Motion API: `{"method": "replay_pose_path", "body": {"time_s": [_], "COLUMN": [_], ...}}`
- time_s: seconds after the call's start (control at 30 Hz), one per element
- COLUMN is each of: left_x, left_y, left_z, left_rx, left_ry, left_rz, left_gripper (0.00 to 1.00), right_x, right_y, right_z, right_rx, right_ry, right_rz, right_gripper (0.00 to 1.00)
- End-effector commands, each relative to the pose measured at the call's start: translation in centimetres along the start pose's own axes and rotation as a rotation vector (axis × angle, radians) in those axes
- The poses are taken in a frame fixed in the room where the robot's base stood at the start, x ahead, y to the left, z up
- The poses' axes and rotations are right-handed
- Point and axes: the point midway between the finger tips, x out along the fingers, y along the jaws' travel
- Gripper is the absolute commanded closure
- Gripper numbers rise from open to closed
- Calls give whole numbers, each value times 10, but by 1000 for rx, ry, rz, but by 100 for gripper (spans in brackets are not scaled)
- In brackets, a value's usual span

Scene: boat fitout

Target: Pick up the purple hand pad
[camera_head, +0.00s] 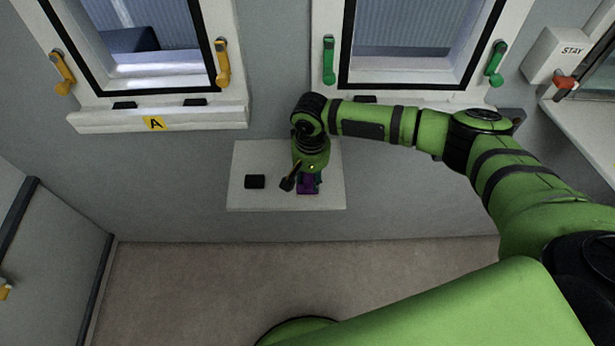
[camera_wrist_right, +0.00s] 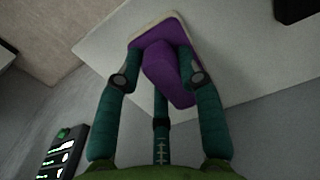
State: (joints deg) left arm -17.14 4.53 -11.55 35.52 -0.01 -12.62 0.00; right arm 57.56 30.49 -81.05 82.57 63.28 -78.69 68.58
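The purple hand pad (camera_wrist_right: 168,78) has a raised purple grip on a flat base with a pale edge. In the head view the purple pad (camera_head: 306,187) shows just below my right gripper (camera_head: 307,180), at the shelf. In the wrist view my right gripper (camera_wrist_right: 160,62) has its teal fingers on both sides of the purple grip, their tips close against it. A third finger is below the grip. It looks shut on the pad. I cannot tell whether the pad's base touches the shelf. My left gripper is not in view.
The white shelf (camera_head: 328,200) juts from the grey wall below two windows. A small black block (camera_head: 255,181) sits on it left of the gripper. The window sill (camera_head: 190,121) marked A is above left. Floor (camera_head: 200,280) below is clear.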

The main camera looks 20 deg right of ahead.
Motion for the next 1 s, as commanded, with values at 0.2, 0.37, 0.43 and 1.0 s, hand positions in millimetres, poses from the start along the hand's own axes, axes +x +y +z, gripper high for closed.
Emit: {"method": "replay_pose_path", "body": {"time_s": [0.2,0.37,0.43,1.0], "left_x": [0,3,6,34], "left_y": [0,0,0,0], "left_z": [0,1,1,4], "left_rx": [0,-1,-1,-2], "left_ry": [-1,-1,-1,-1], "left_rz": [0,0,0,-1], "left_gripper": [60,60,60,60], "right_x": [0,-1,-3,-68], "right_y": [0,0,0,0], "right_z": [0,1,2,45], "right_rx": [0,0,-1,-7], "right_ry": [0,-1,0,-2], "right_rz": [0,0,-2,-2], "right_gripper": [98,98,98,98]}}
